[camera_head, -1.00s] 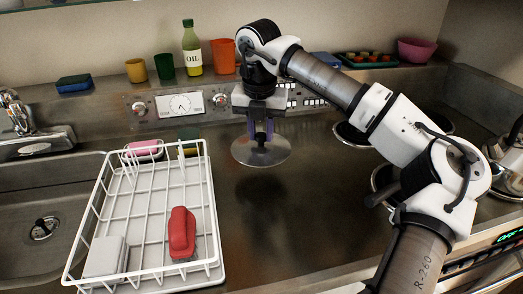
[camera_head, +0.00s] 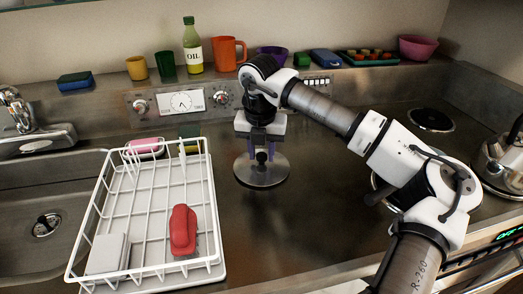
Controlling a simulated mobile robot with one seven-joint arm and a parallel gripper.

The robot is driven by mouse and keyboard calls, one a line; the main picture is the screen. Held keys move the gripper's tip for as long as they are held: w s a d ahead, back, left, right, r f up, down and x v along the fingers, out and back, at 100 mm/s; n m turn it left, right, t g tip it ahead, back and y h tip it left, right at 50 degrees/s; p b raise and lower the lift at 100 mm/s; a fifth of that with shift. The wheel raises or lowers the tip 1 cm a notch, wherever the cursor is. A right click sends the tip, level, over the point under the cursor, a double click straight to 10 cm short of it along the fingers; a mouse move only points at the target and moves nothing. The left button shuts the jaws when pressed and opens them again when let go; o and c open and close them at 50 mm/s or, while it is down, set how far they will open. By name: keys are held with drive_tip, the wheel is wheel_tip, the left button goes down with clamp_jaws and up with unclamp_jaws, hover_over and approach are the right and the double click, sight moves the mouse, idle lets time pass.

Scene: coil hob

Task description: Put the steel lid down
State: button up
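The steel lid (camera_head: 262,175) is a round, shiny disc with a small dark knob on top. It lies flat on the bare steel counter, right of the dish rack. My gripper (camera_head: 261,153) points down just above the lid.
The white dish rack (camera_head: 99,209) with a red item (camera_head: 182,230) stands left of the lid. Hob rings (camera_head: 431,120) and a kettle (camera_head: 503,165) are at the right. Cups and an oil bottle (camera_head: 193,50) line the back ledge. Counter in front of the lid is clear.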

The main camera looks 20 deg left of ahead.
sight(261, 168)
drive_tip(key=shift+o, duration=1.2)
drive_tip(key=shift+r, duration=0.15)
wheel_tip(261, 168, up, 12)
drive_tip(key=s+b, duration=0.1)
drive_tip(key=shift+s+d, duration=0.15)
drive_tip(key=shift+s, duration=0.05)
idle(0.7)
